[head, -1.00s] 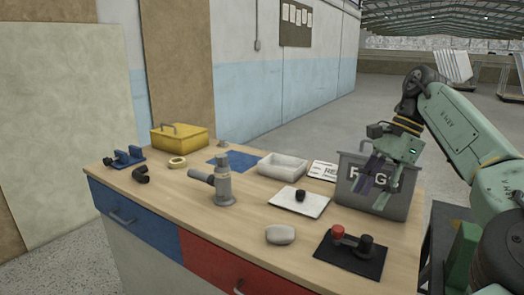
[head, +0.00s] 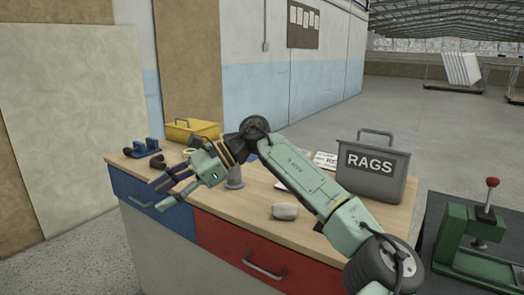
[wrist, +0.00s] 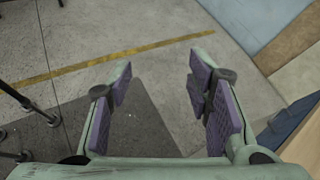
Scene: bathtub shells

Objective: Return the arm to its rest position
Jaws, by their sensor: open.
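My gripper (head: 163,191) is open and empty in the head view, in front of the bench's left part, over the blue drawer side. My mint-green arm reaches from the lower right across the bench. In the wrist view the two purple-padded fingers of my gripper (wrist: 160,90) stand wide apart with only floor between them. The arm hides much of the bench middle, including most of a grey upright fitting (head: 235,178).
The wooden bench (head: 258,200) holds a grey RAGS bin (head: 368,185), a yellow box (head: 192,131), blue clamp-like part (head: 140,147) and pale rounded block (head: 285,211). A green press (head: 472,235) stands at right. The wrist view shows open floor (wrist: 160,30).

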